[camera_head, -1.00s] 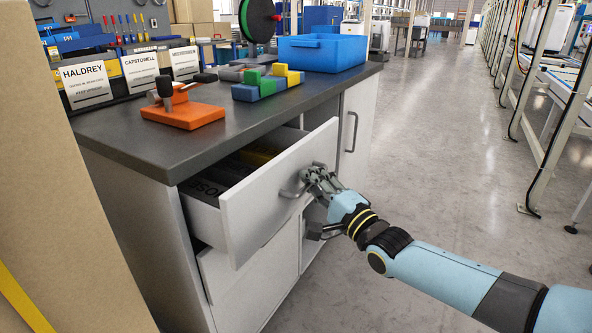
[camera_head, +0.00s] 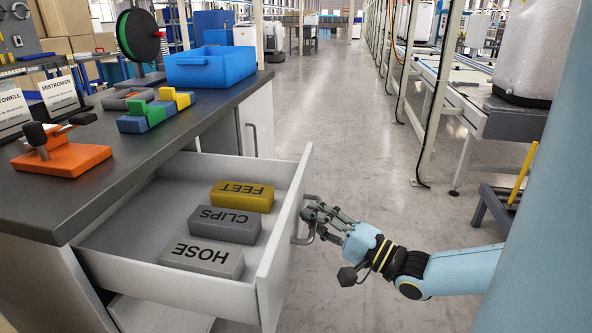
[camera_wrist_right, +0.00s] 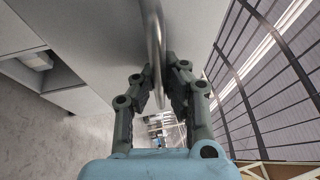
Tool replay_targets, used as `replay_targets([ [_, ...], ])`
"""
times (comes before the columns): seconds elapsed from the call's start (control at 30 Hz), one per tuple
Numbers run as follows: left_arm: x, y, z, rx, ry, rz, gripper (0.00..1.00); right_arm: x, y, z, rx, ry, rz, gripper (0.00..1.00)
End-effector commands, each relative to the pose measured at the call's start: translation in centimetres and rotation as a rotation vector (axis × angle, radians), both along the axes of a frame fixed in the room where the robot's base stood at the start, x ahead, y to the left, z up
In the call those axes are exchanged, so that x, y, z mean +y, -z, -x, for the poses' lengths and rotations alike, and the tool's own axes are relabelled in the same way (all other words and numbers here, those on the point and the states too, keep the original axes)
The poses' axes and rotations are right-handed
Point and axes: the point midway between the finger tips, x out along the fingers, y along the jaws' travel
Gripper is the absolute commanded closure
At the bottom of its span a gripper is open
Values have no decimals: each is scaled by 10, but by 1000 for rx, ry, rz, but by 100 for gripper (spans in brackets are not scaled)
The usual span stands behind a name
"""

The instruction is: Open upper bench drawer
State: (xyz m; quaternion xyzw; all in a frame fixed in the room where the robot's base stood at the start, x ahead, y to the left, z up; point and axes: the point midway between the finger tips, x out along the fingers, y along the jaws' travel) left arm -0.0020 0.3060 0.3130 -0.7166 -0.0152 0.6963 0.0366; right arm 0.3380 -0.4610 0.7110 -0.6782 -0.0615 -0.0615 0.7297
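The upper bench drawer (camera_head: 160,265) is pulled far out from the grey-topped bench (camera_head: 60,205). My right gripper (camera_head: 318,213) is at the handle (camera_head: 301,232) on the drawer front. In the right wrist view the handle bar (camera_wrist_right: 157,50) runs between the two fingers (camera_wrist_right: 158,88), which appear closed in around it. The exact contact is partly hidden. My left gripper is not in view.
On the bench stand an orange clamp-like tool (camera_head: 62,158), coloured blocks (camera_head: 150,112), a blue bin (camera_head: 211,68) and a black-and-green reel (camera_head: 138,35). Another cabinet handle (camera_head: 253,140) is beyond the drawer. The floor (camera_head: 370,150) to the right is clear up to the conveyor frames.

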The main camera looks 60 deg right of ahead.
Motion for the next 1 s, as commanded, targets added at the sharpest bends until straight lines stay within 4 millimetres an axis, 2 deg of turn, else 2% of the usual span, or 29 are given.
replay_targets([
  [0.13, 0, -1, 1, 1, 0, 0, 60, -2, 4, 7, 11, 2, -2, 100],
  [0.5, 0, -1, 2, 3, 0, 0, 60, -2, 4, 8, 12, 2, -2, 100],
  [0.53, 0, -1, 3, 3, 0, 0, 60, -2, 4, 8, 12, 2, -2, 92],
  [0.73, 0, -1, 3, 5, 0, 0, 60, -2, 3, 7, 7, 1, -1, 66],
  [1.0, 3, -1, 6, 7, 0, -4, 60, -2, 2, 8, 4, 1, 0, 66],
])
